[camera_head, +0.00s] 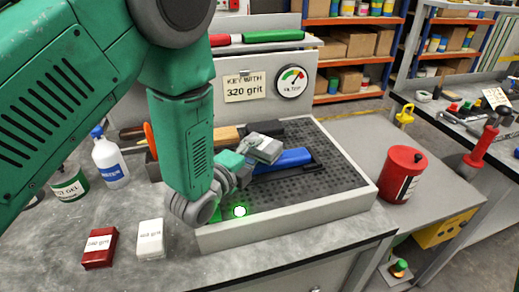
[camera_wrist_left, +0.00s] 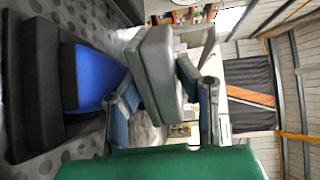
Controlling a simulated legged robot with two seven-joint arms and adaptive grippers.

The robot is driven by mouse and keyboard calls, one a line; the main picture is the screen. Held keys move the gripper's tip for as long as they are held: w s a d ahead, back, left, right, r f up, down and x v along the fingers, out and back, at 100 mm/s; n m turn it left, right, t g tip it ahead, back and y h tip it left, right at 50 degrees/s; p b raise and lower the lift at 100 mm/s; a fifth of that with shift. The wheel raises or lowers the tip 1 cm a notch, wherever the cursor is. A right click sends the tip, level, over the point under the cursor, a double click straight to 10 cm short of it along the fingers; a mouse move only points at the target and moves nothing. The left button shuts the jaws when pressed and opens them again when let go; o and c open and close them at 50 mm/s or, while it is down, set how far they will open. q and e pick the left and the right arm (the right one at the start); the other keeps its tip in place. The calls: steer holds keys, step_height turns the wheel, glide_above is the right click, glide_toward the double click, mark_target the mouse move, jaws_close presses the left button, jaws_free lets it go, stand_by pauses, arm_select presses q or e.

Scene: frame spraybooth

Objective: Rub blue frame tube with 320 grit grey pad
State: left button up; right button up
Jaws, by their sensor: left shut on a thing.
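The blue frame tube (camera_head: 286,160) lies over the black perforated grid of the booth tray, with its end at a black block. In the left wrist view the blue tube (camera_wrist_left: 98,77) sits against dark blocks (camera_wrist_left: 35,85). My left gripper (camera_head: 247,162) is shut on a grey pad (camera_head: 263,148), held just beside and above the tube's left part. The grey pad (camera_wrist_left: 157,75) also shows between the fingers in the left wrist view. I cannot tell whether pad and tube touch. My left arm hides part of the tray. My right gripper is not in view.
A red pad block (camera_head: 100,247) and a white one (camera_head: 150,238) lie on the bench at front left. A water bottle (camera_head: 109,158) and a green tub (camera_head: 69,184) stand behind them. A red can (camera_head: 402,174) stands right of the tray. A sign (camera_head: 245,86) reads "KEY WITH 320 grit".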

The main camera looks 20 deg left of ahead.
arm_select(q)
steer(key=shift+s+f, duration=0.2)
steer(key=shift+f, duration=0.05)
steer(key=r+p, duration=0.1)
steer(key=r, duration=0.1)
steer(key=r+p, duration=0.2)
steer(key=r, duration=0.1)
steer(key=shift+w+a+r+p, duration=0.1)
steer(key=shift+w+a+p, duration=0.1)
steer(key=shift+p, duration=0.1)
steer(key=shift+d+r+p, duration=0.1)
steer(key=shift+r+p, duration=0.3)
steer(key=shift+r, duration=0.2)
steer(key=shift+d, duration=0.15)
steer(key=shift+r+p, duration=0.95)
steer(key=shift+r, duration=0.6)
steer(key=shift+f, duration=0.1)
